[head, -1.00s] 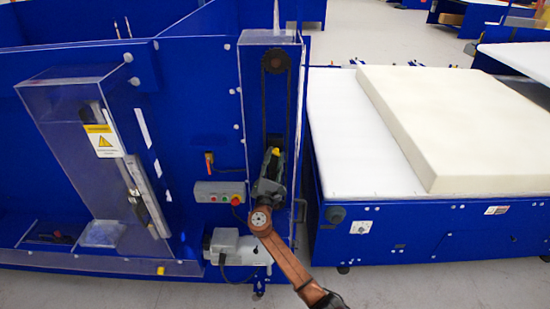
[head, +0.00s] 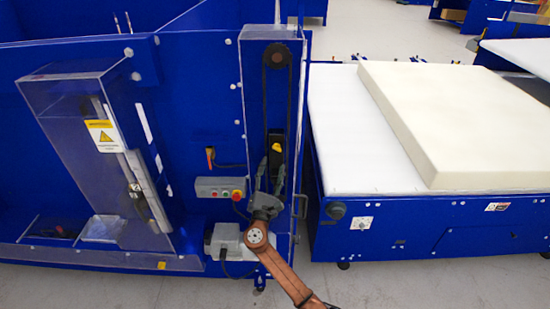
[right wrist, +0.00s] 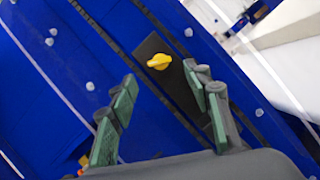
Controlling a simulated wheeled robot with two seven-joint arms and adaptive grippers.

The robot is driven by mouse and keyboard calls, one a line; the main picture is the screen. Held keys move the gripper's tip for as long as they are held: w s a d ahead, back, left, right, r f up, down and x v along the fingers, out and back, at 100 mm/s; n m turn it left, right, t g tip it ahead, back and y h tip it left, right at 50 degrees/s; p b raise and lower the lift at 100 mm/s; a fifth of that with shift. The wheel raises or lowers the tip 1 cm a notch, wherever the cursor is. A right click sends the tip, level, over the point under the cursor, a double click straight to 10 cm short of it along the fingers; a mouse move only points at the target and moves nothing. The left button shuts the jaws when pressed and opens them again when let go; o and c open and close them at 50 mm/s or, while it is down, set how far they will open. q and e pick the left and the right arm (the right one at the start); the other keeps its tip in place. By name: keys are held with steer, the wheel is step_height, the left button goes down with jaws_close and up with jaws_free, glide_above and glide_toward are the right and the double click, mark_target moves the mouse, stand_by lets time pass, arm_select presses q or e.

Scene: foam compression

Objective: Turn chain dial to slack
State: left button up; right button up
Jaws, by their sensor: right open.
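The chain dial is a small yellow knob (head: 276,149) on a dark vertical plate, inside the tall clear-sided chain housing of the blue machine. It also shows in the right wrist view (right wrist: 159,61), just past the fingertips and between their lines. My right gripper (head: 271,163) is open and empty, pointing up at the dial from below. In the right wrist view its two green-padded fingers (right wrist: 160,74) are spread wide, and no contact with the knob shows. The knob's pointer marking is too small to read. My left gripper is out of view.
The chain (head: 264,110) runs vertically beside the dial from a sprocket (head: 276,57) above. A grey button box (head: 220,189) and a grey motor (head: 226,238) sit to the left and below. A foam block (head: 465,120) lies on the white-topped table at right.

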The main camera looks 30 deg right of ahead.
steer(key=v, duration=0.5)
steer(key=shift+f, duration=0.1)
stand_by(0.3)
